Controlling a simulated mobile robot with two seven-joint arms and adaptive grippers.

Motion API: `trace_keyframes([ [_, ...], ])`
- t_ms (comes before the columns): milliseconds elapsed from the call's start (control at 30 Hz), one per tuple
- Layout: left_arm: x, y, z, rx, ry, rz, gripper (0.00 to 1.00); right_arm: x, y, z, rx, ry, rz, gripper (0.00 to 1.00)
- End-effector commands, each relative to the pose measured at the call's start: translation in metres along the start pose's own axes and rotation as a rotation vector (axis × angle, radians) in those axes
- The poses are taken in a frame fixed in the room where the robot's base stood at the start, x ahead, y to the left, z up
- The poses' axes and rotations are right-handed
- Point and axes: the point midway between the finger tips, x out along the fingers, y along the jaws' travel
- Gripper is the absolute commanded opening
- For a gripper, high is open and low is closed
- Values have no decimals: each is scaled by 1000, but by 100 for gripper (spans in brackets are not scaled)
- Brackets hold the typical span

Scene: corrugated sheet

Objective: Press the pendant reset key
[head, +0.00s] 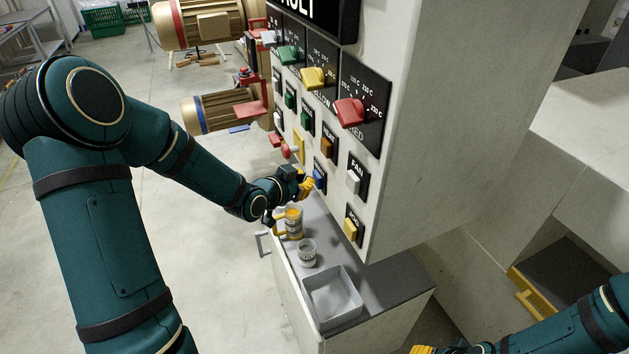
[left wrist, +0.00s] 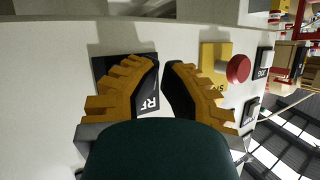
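The reset key (head: 319,176) shows in the head view as a blue key low on the upright panel, beside my left gripper. In the left wrist view its black plate (left wrist: 152,102), with only the first letters readable, lies behind my fingers, and the key itself is hidden. My left gripper (left wrist: 163,62) has its yellow fingers drawn together at the tips, with nothing seen between them. It also shows in the head view (head: 308,184), close to the panel face; I cannot tell whether it touches. My right gripper (head: 424,349) is only partly in view at the bottom edge.
A red mushroom button (left wrist: 238,69) on a yellow plate is near the right finger. The fan key (head: 354,181), orange heat key (head: 326,148) and red knob (head: 350,112) are nearby. Below, a bench holds a jar (head: 294,222), a glass (head: 307,254) and a grey tray (head: 333,298).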

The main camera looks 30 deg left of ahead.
Motion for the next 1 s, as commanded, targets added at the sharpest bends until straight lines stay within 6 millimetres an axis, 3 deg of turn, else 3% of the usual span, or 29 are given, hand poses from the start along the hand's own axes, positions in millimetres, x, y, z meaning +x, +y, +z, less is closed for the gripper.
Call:
trace_keyframes([
  [567, 2, 1, -2, 0, 0, 0, 0, 2, 1, 0, 0, 0, 0, 47],
  [1000, -11, -6, 5, 0, 0, -1, 0, 1, 0, 0, 0, 0, 0, 47],
])
